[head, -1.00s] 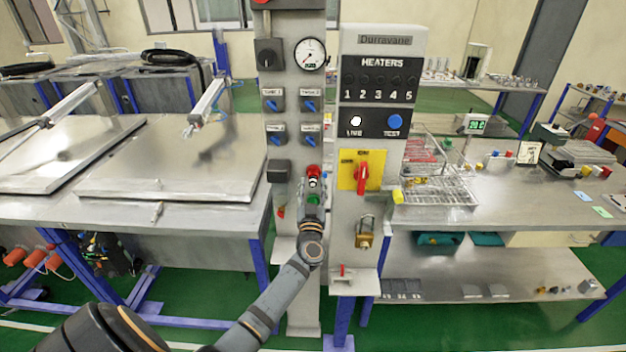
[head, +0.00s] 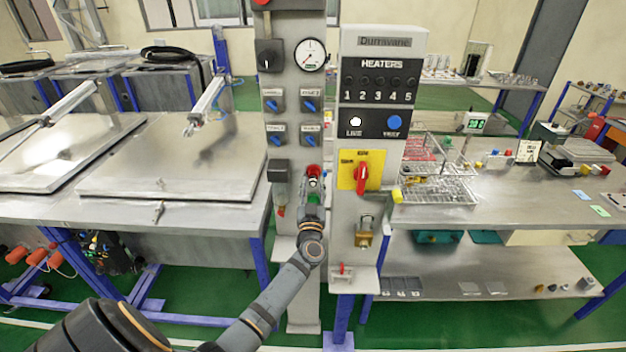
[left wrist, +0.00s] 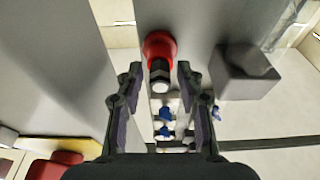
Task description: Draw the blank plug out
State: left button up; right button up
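On the grey column (head: 303,235), a red round fitting (head: 313,170) sits below the rows of blue-handled valves. In the left wrist view the red fitting (left wrist: 158,45) carries a black hexagonal piece with a pale round end (left wrist: 160,72), which looks like the blank plug. My left gripper (head: 313,188) is in front of the column at this fitting. In the left wrist view my left gripper (left wrist: 158,78) is open, one finger on each side of the black piece, with visible gaps. A green spot (head: 314,198) shows near the gripper. My right gripper is out of view.
A dark box (head: 279,171) projects from the column beside the fitting. The heater panel (head: 380,80), with its red switch (head: 361,179) on yellow and a brass padlock (head: 364,240), stands close at the right. Metal-lidded tanks (head: 175,160) are left, a workbench (head: 500,205) right.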

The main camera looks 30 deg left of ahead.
aim_at(313, 184)
pick_arm(q)
grip_shut()
jog(key=shift+s+d+p, duration=0.1)
jog(key=shift+s+p, duration=0.05)
jog(key=shift+p, duration=0.15)
jog(key=shift+s+d+r+p, duration=0.1)
jog(key=shift+s+d+p, duration=0.35)
jog(key=shift+s, duration=0.2)
jog(key=shift+s+d+p, duration=0.35)
jog(key=shift+s+p, duration=0.15)
jog(key=shift+s, duration=0.2)
jog(key=s+d+r+p, duration=0.2)
jog(key=s+r+p, duration=0.2)
jog(key=r+p, duration=0.2)
jog(key=shift+d+r, duration=0.3)
jog(key=shift+r, duration=0.35)
